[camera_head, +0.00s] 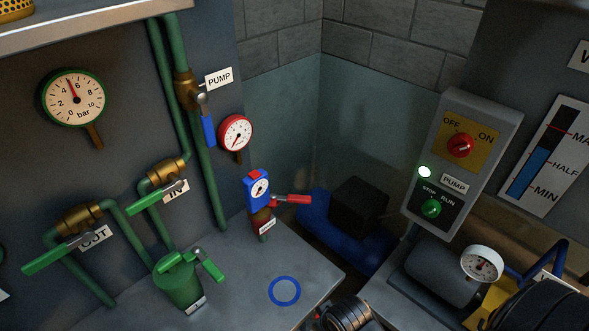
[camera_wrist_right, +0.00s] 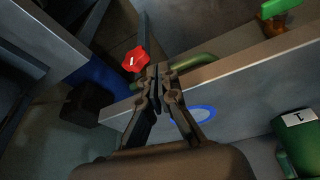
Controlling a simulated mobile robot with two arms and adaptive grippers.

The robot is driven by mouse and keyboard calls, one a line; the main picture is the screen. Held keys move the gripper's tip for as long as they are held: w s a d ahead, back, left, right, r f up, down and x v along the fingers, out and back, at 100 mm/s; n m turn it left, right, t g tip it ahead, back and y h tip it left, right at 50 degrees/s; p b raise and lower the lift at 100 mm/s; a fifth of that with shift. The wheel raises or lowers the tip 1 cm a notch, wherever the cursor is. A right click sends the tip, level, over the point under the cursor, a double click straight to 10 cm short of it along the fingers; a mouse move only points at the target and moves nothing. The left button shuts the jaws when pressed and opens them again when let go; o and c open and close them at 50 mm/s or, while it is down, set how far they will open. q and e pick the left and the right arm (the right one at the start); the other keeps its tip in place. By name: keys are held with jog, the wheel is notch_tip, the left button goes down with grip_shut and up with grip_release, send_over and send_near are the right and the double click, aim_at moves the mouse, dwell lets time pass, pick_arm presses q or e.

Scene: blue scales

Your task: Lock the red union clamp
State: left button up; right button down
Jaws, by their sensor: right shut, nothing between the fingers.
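A red-handled fitting (camera_head: 292,199) sticks out to the right from a brown pipe stub under a blue gauge body on the bench. In the right wrist view a lobed red knob (camera_wrist_right: 135,61) shows just left of my fingertips. I cannot tell for certain which red part is the union clamp, and no locked or unlocked state is readable. My right gripper (camera_wrist_right: 160,76) is shut and empty; its tips appear beside the red knob, with no clear contact. My left gripper is not in view.
A blue ring (camera_head: 284,291) lies on the grey bench, beside a green canister (camera_head: 180,284) with green levers. Green pipes with valves stand along the wall. A pump switch box (camera_head: 462,165) is at right, above a tank with a gauge (camera_head: 482,263). A blue-based pump (camera_head: 358,212) sits in the corner.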

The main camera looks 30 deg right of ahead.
jog(key=shift+m+h, duration=0.4)
jog(key=w+r, duration=0.1)
jog(key=w, duration=0.1)
jog(key=w+d+r, duration=0.1)
jog(key=w, duration=0.1)
jog(key=w+d+r, duration=0.1)
jog(key=w, duration=0.1)
jog(key=shift+w, duration=0.35)
jog(key=w+d+r+m+h+p, duration=0.1)
jog(key=w+d+r+m+p, duration=0.2)
jog(key=w+r, duration=0.6)
notch_tip(320, 180, up, 14)
jog(key=m, duration=0.4)
send_over(290, 201)
jog(key=w+d, duration=0.2)
jog(key=d, duration=0.2)
jog(key=d+p+x, duration=0.1)
jog(key=p+x, duration=0.1)
jog(key=x, duration=0.8)
pick_arm(q)
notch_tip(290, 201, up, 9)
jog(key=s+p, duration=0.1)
jog(key=p, duration=0.2)
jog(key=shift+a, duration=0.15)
pick_arm(e)
jog(key=s+a, duration=0.1)
jog(key=s, duration=0.1)
jog(key=s+a, duration=0.1)
jog(key=shift+s+a, duration=0.2)
jog(key=shift+s, duration=0.2)
